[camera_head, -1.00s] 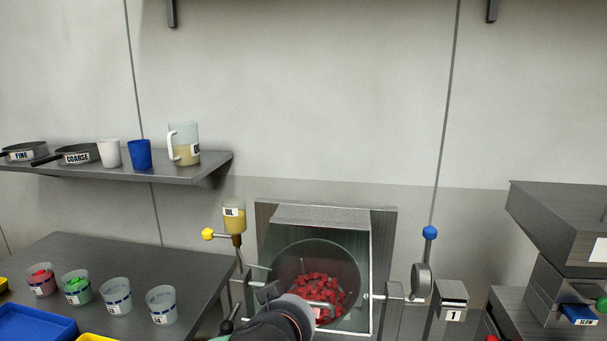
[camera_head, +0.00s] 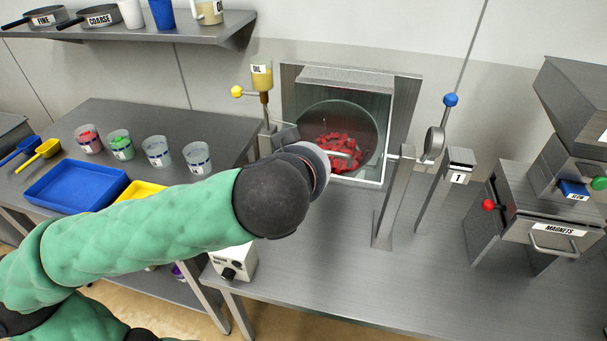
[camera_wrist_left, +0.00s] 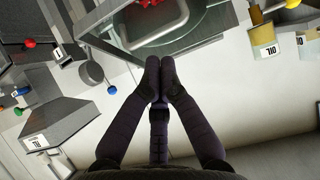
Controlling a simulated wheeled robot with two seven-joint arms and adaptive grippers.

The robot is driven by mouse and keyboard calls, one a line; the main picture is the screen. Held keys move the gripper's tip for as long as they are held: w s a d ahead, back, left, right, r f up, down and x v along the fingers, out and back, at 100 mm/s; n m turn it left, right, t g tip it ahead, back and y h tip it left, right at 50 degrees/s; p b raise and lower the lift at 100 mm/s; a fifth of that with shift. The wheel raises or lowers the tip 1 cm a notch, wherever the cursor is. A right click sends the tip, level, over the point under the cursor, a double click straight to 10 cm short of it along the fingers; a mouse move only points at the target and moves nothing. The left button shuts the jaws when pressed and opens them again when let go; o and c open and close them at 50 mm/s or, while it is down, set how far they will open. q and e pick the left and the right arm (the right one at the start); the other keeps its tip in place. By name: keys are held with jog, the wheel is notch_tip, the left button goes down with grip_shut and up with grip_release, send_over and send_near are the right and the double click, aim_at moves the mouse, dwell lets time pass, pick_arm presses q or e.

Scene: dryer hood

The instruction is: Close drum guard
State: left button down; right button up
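The drum (camera_head: 375,130) sits in a grey box-shaped hood (camera_head: 405,105) at the back of the bench and holds red pieces (camera_head: 340,147). The guard appears as a see-through panel with a pale frame (camera_head: 355,183) at the drum's front; its exact position is hard to tell. My left arm reaches in from the left, and its wrist hides the fingers and the lower left of the drum in the head view. In the left wrist view, my left gripper (camera_wrist_left: 160,68) has its fingertips together, close to the frame's edge (camera_wrist_left: 165,45), with nothing visible between them. My right gripper is not in view.
An oil holder (camera_head: 262,78) with a yellow-knobbed lever stands left of the hood. Posts and a blue-knobbed lever (camera_head: 450,100) stand to its right, beside the magnets unit (camera_head: 550,230). The front right of the bench (camera_head: 340,270) is clear.

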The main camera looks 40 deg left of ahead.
pick_arm(q)
jog(key=s+d+r+p, duration=0.1)
jog(key=s+d+p, duration=0.1)
jog(key=s, duration=0.3)
jog(key=shift+s+d, duration=0.15)
jog(key=shift+d, duration=0.25)
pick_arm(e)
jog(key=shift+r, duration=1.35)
